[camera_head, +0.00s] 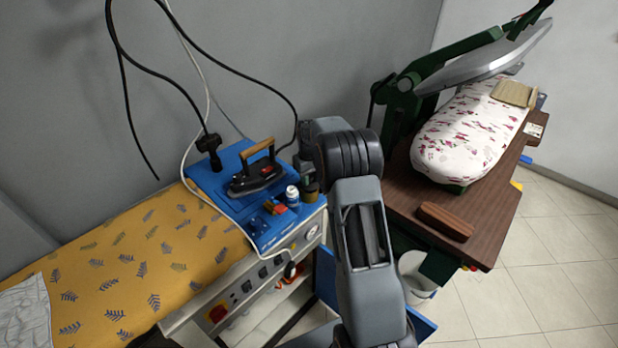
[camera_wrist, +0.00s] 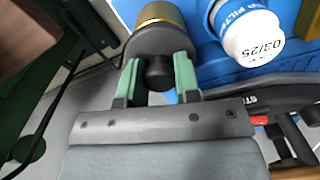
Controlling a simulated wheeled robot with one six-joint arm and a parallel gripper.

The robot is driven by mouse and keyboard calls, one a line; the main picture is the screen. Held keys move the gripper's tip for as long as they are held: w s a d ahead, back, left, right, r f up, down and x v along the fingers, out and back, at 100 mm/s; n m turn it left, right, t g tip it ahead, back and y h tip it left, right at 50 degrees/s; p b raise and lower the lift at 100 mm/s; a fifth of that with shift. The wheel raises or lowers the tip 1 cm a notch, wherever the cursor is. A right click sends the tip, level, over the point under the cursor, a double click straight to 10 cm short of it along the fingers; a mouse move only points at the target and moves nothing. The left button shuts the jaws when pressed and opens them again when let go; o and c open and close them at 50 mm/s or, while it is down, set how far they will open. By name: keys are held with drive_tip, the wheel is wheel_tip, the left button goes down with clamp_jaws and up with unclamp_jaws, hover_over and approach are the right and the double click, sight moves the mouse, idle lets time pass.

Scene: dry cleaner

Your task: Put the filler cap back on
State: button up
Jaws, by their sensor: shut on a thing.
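In the wrist view, my gripper (camera_wrist: 158,78) has its green fingers shut on the black knob of the dark round filler cap (camera_wrist: 158,42). The brass-coloured filler neck (camera_wrist: 160,13) shows directly beyond the cap, and the cap overlaps it in the picture. I cannot tell whether the cap touches the neck or is seated on it. In the head view, the neck (camera_head: 311,193) stands at the right edge of the blue top, below the end of my arm. My fingers and the cap cannot be made out there.
A white-capped bottle (camera_head: 292,196) stands close left of the neck; its cap (camera_wrist: 252,40) is near my fingers in the wrist view. An iron (camera_head: 258,177) rests on the blue top (camera_head: 205,178), with small items in front. A press (camera_head: 470,140) stands right.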

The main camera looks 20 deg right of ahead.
drive_tip(key=o, duration=1.5)
drive_tip(key=shift+r, duration=0.15)
drive_tip(key=shift+r+p, duration=2.4)
drive_tip(key=shift+r, duration=1)
clamp_jaws()
drive_tip(key=shift+f+b, duration=0.3)
drive_tip(key=shift+f, duration=0.15)
